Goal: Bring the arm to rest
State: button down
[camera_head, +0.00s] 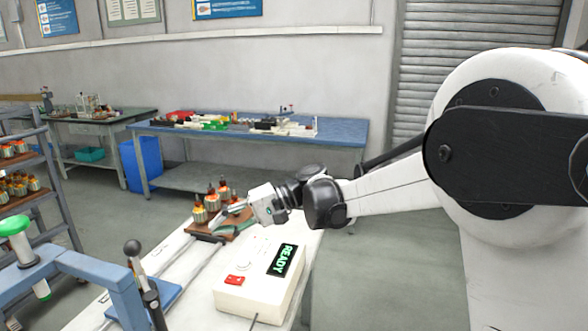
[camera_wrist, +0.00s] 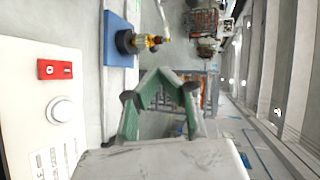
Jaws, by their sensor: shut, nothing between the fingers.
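My gripper (camera_head: 217,226) is at the end of my arm, which reaches left over the white workbench (camera_head: 190,262). In the wrist view its green-padded fingers (camera_wrist: 160,74) come together at the tips, with nothing seen between them. In the head view the gripper is in front of a brown tray (camera_head: 203,237) holding several armatures (camera_head: 212,198) with orange-copper windings. Whether the gripper touches the tray cannot be told.
A white control box (camera_head: 240,297) with a green READY display (camera_head: 281,259) stands on the workbench near my arm. A black-knobbed lever (camera_head: 133,248) rises at front left, by a blue frame (camera_head: 90,268). A rack (camera_head: 55,185) stands left; a blue-topped table (camera_head: 340,131) stands behind.

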jog(key=s+d+f+m+t+h+p, duration=0.1)
jog(key=s+d+t+h, duration=0.3)
jog(key=d, duration=0.9)
jog(key=s+d+m+t+h+p, duration=0.1)
jog(key=s+d+t+h, duration=0.2)
jog(key=s+d, duration=0.8)
jog(key=s+d+f+m+t+h+p, duration=0.1)
jog(key=s+d+t+h, duration=0.3)
jog(key=d, duration=1)
jog(key=s+h, duration=0.2)
jog(key=s, duration=0.1)
jog(key=shift+s+d+f+m+t+h, duration=0.25)
jog(key=shift+d+f+m+t+h, duration=0.05)
jog(key=shift+d, duration=0.1)
